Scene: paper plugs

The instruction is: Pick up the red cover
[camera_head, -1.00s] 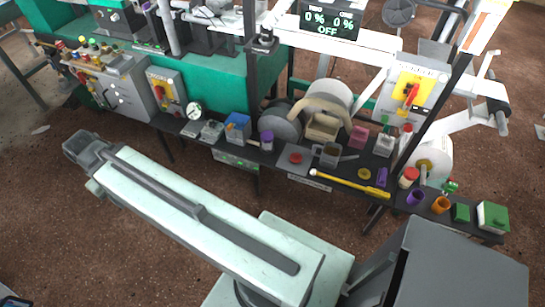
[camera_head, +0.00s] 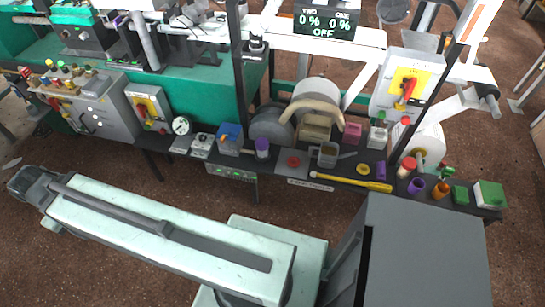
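Several red items lie on the dark shelf, and I cannot tell for certain which is the red cover. A red round piece (camera_head: 293,161) lies on a grey plate in the middle of the shelf. A jar with a red top (camera_head: 408,165) stands farther right. A small red cap (camera_head: 405,121) shows behind it. A dark pink box (camera_head: 352,133) sits near the back. My pale green arm reaches from the lower middle to the left edge and ends in view at a grey joint. My gripper does not show clearly.
A dark shelf (camera_head: 335,186) runs across the front of the machine. A yellow bat-shaped tool (camera_head: 350,182), purple cups (camera_head: 416,186), an orange cup (camera_head: 441,189) and green blocks (camera_head: 488,194) crowd it. Brown floor (camera_head: 130,270) is open below.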

